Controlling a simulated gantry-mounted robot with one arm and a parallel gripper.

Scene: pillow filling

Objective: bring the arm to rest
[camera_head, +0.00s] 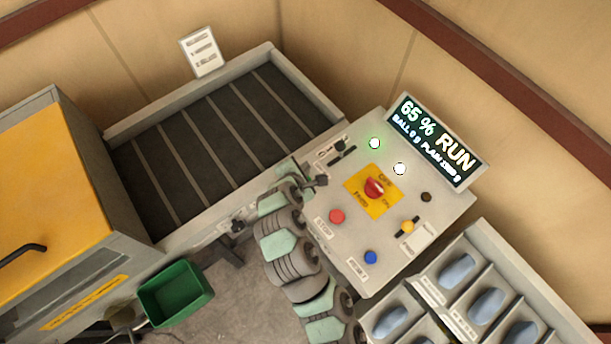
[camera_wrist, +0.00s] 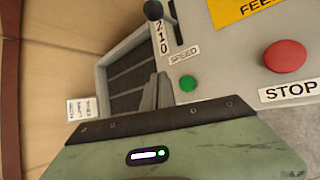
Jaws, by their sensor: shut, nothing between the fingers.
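My arm (camera_head: 287,250) reaches up from the bottom of the head view to the left edge of the control panel (camera_head: 448,208). My gripper (camera_head: 319,181) is small and dark at its end, shut and empty, beside the panel's left side. I cannot tell whether it touches the panel. The wrist view shows the green wrist housing (camera_wrist: 190,150) with a lit indicator, and the panel beyond it. There a red STOP button (camera_wrist: 285,57), a green button (camera_wrist: 188,83) and a black speed lever knob (camera_wrist: 153,10) show.
The lit display (camera_head: 433,140) reads 65 % RUN. A red rotary switch (camera_head: 374,187) sits on a yellow plate. The dark slatted conveyor (camera_head: 215,140) is empty. A green bin (camera_head: 176,293) stands lower left. A compartment tray (camera_head: 520,270) of grey-blue items stands lower right.

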